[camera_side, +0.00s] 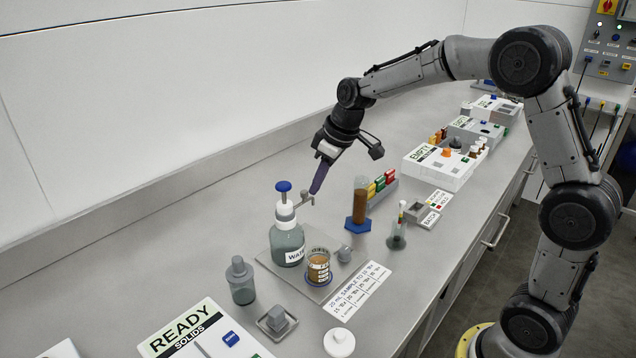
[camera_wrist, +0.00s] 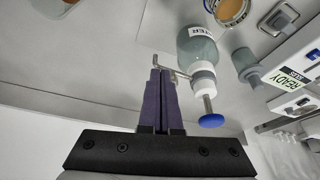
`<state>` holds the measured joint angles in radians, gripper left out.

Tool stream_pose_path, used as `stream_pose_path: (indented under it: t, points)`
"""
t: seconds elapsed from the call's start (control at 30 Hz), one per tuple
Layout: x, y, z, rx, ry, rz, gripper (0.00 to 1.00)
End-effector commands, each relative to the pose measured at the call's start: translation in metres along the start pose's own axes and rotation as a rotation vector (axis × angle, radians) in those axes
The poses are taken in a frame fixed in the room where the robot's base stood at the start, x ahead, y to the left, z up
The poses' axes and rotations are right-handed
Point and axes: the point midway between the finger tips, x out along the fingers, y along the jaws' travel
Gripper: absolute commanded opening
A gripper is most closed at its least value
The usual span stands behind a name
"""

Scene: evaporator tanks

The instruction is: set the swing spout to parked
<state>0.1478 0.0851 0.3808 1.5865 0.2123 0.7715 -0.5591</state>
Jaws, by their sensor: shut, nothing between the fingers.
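The water bottle (camera_side: 287,243) stands on a grey plate, with a white collar and a blue knob (camera_side: 283,186) on top. Its grey swing spout (camera_side: 306,196) reaches out from the collar to the right in the side view. In the wrist view the spout (camera_wrist: 178,73) runs from the white collar (camera_wrist: 202,70) toward my fingertips. My gripper (camera_side: 315,191) is shut, its purple fingers pointing down beside the spout's outer end. The fingers (camera_wrist: 160,72) hide part of the spout in the wrist view; I cannot tell whether they touch it.
A cup of brown liquid (camera_side: 318,267) stands on the plate (camera_side: 262,257) in front of the bottle. A tall brown cylinder (camera_side: 359,203) on a blue base stands to the right. A grey-capped jar (camera_side: 241,282) stands at front left. The counter behind the bottle is clear.

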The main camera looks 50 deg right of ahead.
Motion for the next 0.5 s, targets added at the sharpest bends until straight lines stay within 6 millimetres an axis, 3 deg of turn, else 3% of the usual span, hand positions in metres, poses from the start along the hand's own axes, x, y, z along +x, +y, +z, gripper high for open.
stream_pose_path:
  t: [0.5]
  points:
    - [0.0002,-0.0081,-0.0012,-0.002,0.0,-0.002,0.0]
